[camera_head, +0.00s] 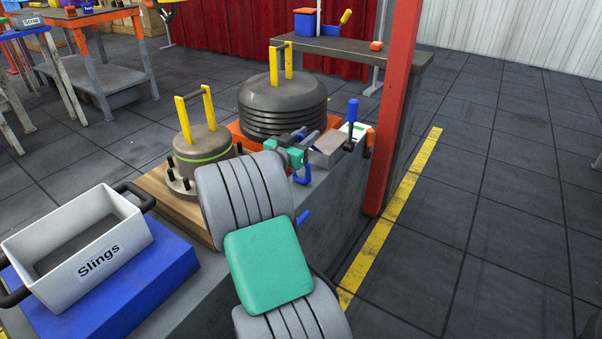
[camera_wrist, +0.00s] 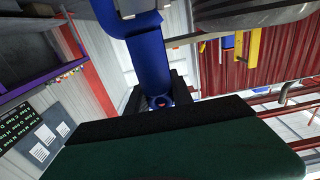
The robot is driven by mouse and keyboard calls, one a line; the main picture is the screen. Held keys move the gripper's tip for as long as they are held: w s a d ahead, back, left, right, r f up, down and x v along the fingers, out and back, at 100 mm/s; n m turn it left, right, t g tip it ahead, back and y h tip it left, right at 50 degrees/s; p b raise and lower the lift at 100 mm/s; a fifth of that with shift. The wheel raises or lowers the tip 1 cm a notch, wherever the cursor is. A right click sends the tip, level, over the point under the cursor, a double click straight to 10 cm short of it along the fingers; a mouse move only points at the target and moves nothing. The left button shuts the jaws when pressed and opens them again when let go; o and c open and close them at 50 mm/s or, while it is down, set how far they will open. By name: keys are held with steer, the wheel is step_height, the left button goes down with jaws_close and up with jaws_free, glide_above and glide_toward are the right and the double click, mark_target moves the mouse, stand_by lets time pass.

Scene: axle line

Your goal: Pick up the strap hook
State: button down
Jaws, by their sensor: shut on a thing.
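The blue strap hook (camera_head: 302,174) shows in the head view just below my gripper (camera_head: 297,143), over the top of the grey bench. In the wrist view the blue hook (camera_wrist: 150,62) is large and close, between the dark jaws of my gripper (camera_wrist: 160,98). The jaws are shut on it. Part of the hook is hidden by the jaws and my arm, and I cannot tell whether it still touches the bench.
A white Slings bin (camera_head: 80,250) stands on a blue block at left. A flanged part (camera_head: 202,148) and a stack of dark discs (camera_head: 283,100) with yellow handles stand behind. A blue-handled tool (camera_head: 352,110) is right of my gripper. A red post (camera_head: 393,110) rises close by.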

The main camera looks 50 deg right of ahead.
stand_by(0.7)
steer(key=shift+r, duration=0.2)
